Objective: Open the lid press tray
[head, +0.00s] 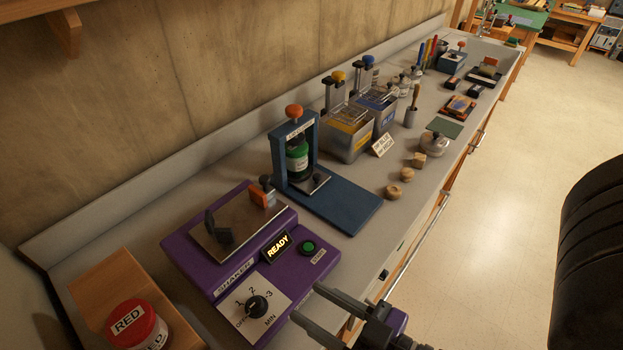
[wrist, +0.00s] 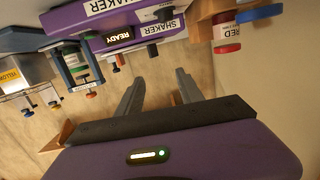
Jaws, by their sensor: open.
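The lid press (head: 277,160) is a blue frame with an orange knob on top, standing on a long blue base board (head: 345,208). A jar with green (head: 297,160) stands inside the frame. A small grey tray plate (head: 308,184) with a dark knob (head: 317,178) lies at the frame's foot; how far it is slid out I cannot tell. My gripper (head: 307,303) is open and empty, in front of the purple shaker and apart from the press. In the wrist view, which is upside down, my gripper (wrist: 160,77) points at the wall, with the press (wrist: 66,68) to the left.
The purple shaker (head: 180,246) with dial and READY display is nearest my gripper. A red-lidded jar (head: 138,323) stands on a wooden block at lower left. Grey baths (head: 349,143), wooden pieces (head: 393,192) and a sign are beyond the press.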

